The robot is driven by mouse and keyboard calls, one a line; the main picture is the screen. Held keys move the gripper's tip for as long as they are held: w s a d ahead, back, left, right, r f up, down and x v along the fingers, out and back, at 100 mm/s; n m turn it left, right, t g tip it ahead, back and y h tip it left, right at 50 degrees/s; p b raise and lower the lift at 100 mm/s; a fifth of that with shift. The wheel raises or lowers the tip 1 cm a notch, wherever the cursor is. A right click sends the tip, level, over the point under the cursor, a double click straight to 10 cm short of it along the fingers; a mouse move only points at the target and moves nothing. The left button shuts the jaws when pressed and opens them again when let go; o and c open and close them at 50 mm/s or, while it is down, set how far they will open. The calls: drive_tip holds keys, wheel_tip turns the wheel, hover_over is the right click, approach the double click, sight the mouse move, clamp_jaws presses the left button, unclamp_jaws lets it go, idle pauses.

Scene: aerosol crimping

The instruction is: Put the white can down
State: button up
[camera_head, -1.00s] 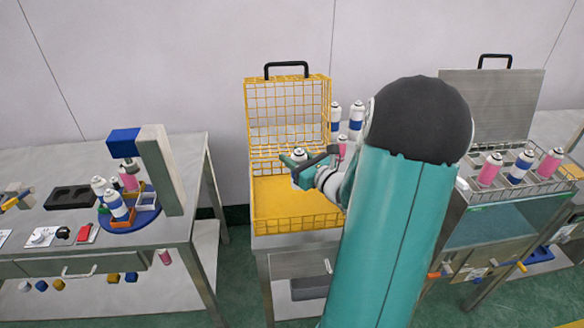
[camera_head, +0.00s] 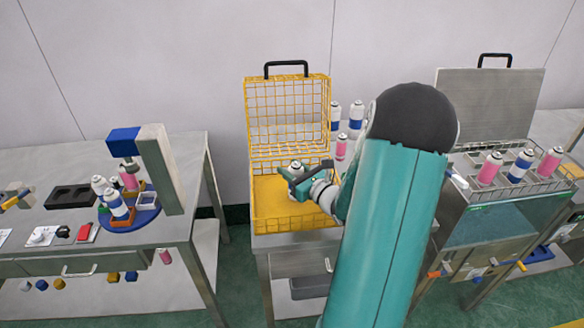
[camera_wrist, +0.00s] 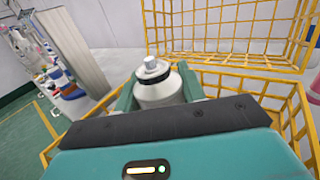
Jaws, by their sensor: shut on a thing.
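The white can (camera_wrist: 157,88) is upright between the fingers of my gripper (camera_wrist: 160,97) in the wrist view. Its white shoulder and cap show, and its lower part is hidden behind the gripper body. In the head view my gripper (camera_head: 296,178) is shut on the can (camera_head: 295,166) inside the yellow wire basket (camera_head: 278,224), over its yellow floor. I cannot tell whether the can's base touches the floor. The basket lid stands open at the back.
On the left table, a blue round turntable (camera_head: 130,222) holds several cans beneath a grey column (camera_head: 161,170). At right, a wire rack (camera_head: 545,183) holds pink and blue cans. More cans (camera_head: 335,117) stand behind the basket. The basket's front floor is clear.

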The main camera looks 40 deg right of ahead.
drive_tip(key=o, duration=1.3)
drive_tip(key=shift+f, duration=0.1)
drive_tip(key=shift+o, duration=0.2)
